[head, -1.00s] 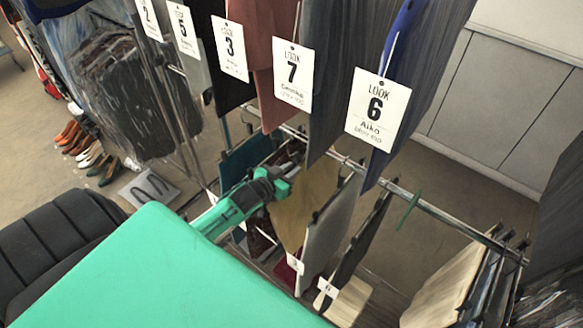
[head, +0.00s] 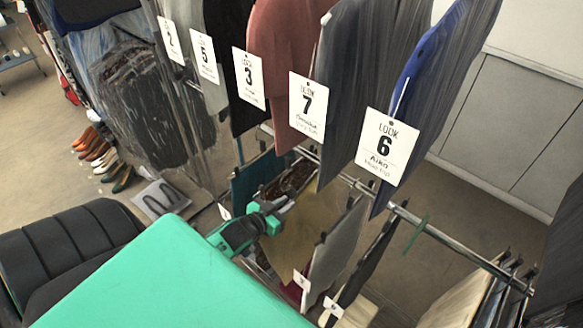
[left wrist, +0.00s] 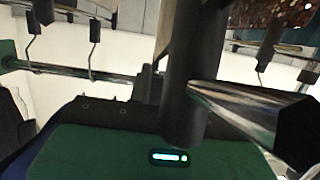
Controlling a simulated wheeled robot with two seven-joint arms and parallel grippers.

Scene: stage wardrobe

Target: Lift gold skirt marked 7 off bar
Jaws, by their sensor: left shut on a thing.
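The gold skirt (head: 305,235) hangs in the lower row in the head view, its face turned partly towards me. No 7 can be read on it. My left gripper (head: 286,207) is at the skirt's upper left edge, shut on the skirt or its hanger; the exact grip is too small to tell. The bar (head: 440,229) runs behind the skirt, and I cannot see whether a hook still rests on it. The left wrist view shows the bar (left wrist: 60,69) and dark finger parts close up. My right gripper is not in view.
A teal garment (head: 250,180) and a dark sequinned one (head: 289,181) hang left of the skirt; a grey one (head: 335,250) hangs close on its right. Shoes (head: 100,158) stand at left.

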